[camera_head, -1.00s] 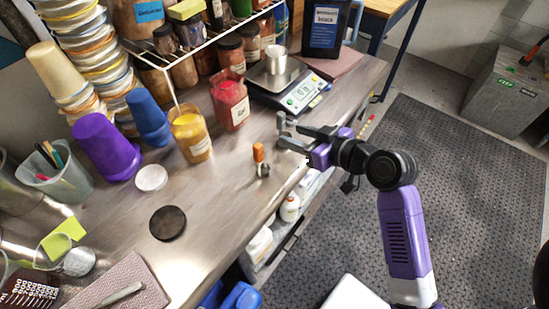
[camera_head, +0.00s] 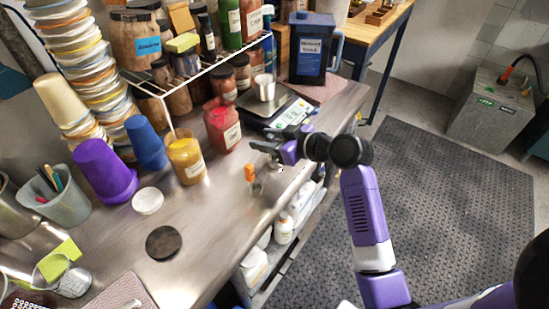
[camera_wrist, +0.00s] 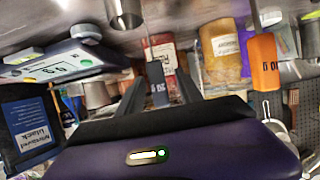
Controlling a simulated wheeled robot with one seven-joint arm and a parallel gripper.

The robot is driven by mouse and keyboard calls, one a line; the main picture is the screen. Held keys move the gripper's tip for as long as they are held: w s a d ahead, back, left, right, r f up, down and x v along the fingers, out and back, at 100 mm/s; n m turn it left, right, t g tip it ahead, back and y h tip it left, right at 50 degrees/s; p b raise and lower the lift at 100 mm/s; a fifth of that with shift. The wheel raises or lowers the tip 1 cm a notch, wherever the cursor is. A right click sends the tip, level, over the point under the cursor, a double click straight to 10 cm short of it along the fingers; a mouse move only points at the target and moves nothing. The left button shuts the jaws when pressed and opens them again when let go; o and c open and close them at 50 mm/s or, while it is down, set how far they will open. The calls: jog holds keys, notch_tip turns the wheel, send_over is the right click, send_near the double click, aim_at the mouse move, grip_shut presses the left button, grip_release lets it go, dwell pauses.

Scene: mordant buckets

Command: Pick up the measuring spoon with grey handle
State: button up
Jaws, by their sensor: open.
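In the wrist view, a dark grey handle (camera_wrist: 157,84), most likely that of the grey-handled measuring spoon, shows between the two fingers of my gripper (camera_wrist: 160,92). The fingers are apart, with a gap to the handle on either side. I cannot tell how deep the handle sits between them. In the head view my gripper (camera_head: 268,152) is above the steel counter near its front edge, and the grey spoon cannot be made out clearly from the fingers. A spoon with an orange handle (camera_head: 250,173) stands upright to its left; it also shows in the wrist view (camera_wrist: 262,62).
A yellow jar (camera_head: 187,160) and a red jar (camera_head: 222,125) stand behind my gripper. A scale (camera_head: 290,114) with a metal cup (camera_head: 265,88) is beyond it. A black disc (camera_head: 164,243) and white lid (camera_head: 147,201) lie on the counter (camera_head: 205,235).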

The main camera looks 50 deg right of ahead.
jog(key=shift+w+f, duration=0.25)
jog(key=shift+w, duration=0.3)
grip_shut()
notch_tip(320, 180, up, 20)
dwell(0.4)
dwell(0.7)
